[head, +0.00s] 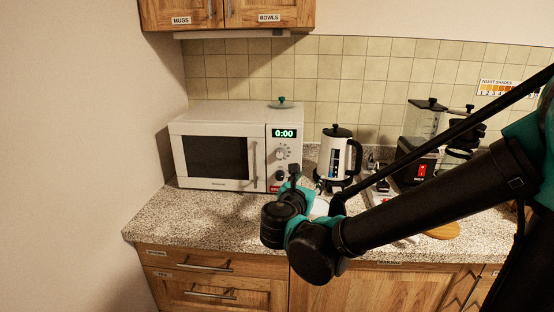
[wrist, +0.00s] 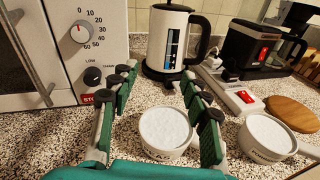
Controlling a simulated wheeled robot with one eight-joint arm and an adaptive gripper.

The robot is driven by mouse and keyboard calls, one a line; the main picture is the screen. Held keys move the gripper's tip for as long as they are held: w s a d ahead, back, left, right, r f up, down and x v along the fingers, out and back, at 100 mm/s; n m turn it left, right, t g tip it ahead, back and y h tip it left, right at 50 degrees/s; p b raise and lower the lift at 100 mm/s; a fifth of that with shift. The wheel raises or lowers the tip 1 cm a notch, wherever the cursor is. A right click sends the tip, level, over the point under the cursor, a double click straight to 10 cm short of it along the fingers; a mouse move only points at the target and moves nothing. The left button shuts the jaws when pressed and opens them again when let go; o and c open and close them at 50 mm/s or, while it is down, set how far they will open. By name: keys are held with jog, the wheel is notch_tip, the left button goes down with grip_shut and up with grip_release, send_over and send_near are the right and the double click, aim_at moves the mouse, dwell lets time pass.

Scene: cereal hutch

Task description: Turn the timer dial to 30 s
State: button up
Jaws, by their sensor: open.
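The white microwave (head: 218,145) stands at the back left of the counter, door closed. Its display (head: 284,133) reads 0:00. The timer dial (wrist: 82,32) is a pale round knob on its right-hand panel, with a scale from 0 to 60 around it. Its red mark appears to be toward the upper left, near 0. The dial also shows in the head view (head: 281,153). My gripper (wrist: 160,92) is open and empty, in front of the microwave panel and apart from the dial. In the wrist view the dial lies above and left of the fingers.
A dark lower knob (wrist: 92,77) and a red stop button (wrist: 90,98) sit below the dial. A kettle (wrist: 172,38), a power strip (wrist: 238,97), a coffee maker (wrist: 258,48) and two white-filled bowls (wrist: 165,130) (wrist: 267,136) stand to the right.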

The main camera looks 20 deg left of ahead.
aim_at(280, 155)
jog(key=s+a+r+n+y, duration=0.2)
jog(key=s+a+n+y, duration=0.3)
jog(key=s+a, duration=0.4)
jog(key=shift+n+t+h, duration=0.4)
jog(key=shift+n+h, duration=0.1)
jog(key=shift+n, duration=0.2)
jog(key=w, duration=0.5)
jog(key=w+a, duration=0.1)
jog(key=w, duration=0.5)
jog(key=w+a, duration=0.1)
jog(key=w, duration=0.4)
jog(key=shift+w+a, duration=0.15)
jog(key=shift+a, duration=0.1)
grip_shut()
